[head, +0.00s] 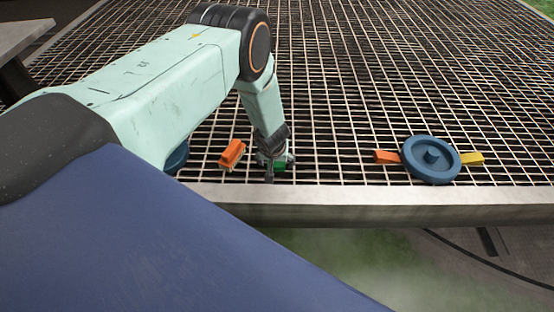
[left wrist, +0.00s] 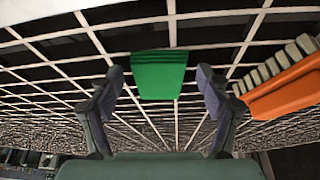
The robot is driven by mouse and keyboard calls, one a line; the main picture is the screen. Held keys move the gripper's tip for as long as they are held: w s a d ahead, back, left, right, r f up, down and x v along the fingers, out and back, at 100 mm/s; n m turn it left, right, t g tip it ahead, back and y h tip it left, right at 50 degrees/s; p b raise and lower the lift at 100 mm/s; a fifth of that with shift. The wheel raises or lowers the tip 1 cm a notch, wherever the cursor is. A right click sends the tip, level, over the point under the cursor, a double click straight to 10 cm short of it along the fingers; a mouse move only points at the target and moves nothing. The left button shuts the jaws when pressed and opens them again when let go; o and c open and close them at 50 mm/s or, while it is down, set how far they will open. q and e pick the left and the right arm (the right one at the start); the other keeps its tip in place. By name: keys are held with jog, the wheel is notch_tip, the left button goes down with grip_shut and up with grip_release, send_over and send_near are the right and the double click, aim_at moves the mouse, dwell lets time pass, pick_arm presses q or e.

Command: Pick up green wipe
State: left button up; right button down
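The green wipe (left wrist: 158,75) lies on the metal grating, between and just beyond my open fingers in the left wrist view. In the head view only a small part of the green wipe (head: 279,165) shows, mostly hidden behind my left gripper (head: 277,172). My left gripper, also in the left wrist view (left wrist: 160,95), points down at the grating with its fingers apart, one on each side of the wipe. I cannot tell whether the fingers touch it. My right gripper is not in view.
An orange brush (head: 232,153) lies just left of the gripper; it also shows in the left wrist view (left wrist: 285,90). The grating's metal front edge (head: 400,203) is close. Grating between is clear.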

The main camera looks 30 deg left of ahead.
aim_at(276, 165)
pick_arm(q)
jog(key=c, duration=0.7)
jog(key=shift+c, duration=0.2)
notch_tip(276, 165, up, 18)
jog(key=p, duration=1)
jog(key=shift+p, duration=0.3)
jog(key=o, duration=0.3)
jog(key=c, duration=0.4)
jog(key=shift+f, duration=0.1)
